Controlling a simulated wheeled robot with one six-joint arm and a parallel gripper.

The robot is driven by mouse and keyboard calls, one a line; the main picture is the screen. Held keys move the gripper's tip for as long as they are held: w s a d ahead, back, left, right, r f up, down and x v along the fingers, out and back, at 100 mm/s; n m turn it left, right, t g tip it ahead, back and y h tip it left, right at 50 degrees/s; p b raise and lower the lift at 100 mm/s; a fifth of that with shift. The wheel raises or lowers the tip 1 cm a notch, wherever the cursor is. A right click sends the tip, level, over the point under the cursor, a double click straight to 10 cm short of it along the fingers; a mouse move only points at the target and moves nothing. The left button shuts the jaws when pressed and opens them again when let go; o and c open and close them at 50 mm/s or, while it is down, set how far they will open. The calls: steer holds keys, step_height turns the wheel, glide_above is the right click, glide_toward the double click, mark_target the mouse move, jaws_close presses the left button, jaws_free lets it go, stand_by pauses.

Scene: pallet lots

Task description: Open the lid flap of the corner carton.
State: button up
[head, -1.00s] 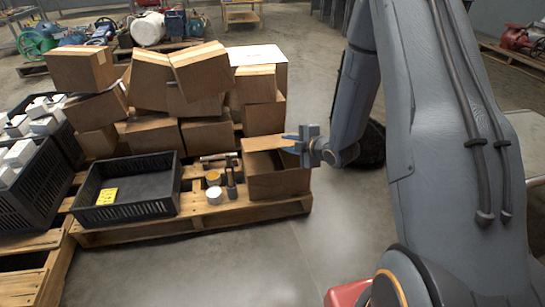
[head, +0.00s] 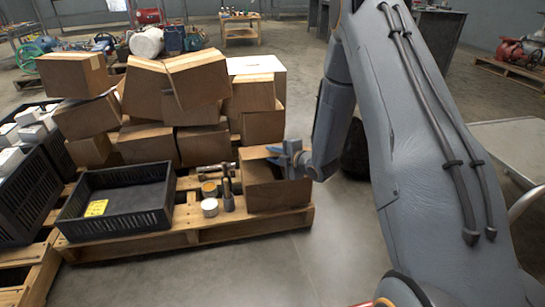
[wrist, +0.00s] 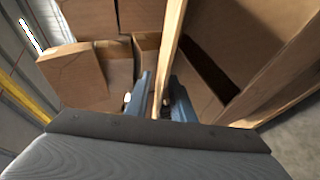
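The corner carton (head: 278,197) is the brown box at the front right corner of the pallet. Its lid flap (head: 254,153) shows as a lighter brown panel at the top. My gripper (head: 276,156) is at the carton's upper right, pointing left. In the wrist view, a thin pale flap edge (wrist: 172,45) runs between the two blue-grey fingers of my gripper (wrist: 161,97). The fingers stand apart on either side of it, and a small gap shows on the right. The carton's inside is mostly hidden in the head view.
A black crate (head: 70,220) with a yellow label sits on the pallet (head: 190,235). Cans and metal parts stand between it and the carton. Stacked brown cartons (head: 147,145) rise behind. The floor (head: 335,235) to the right of the pallet is clear.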

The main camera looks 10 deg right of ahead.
jaws_close()
stand_by(1.5)
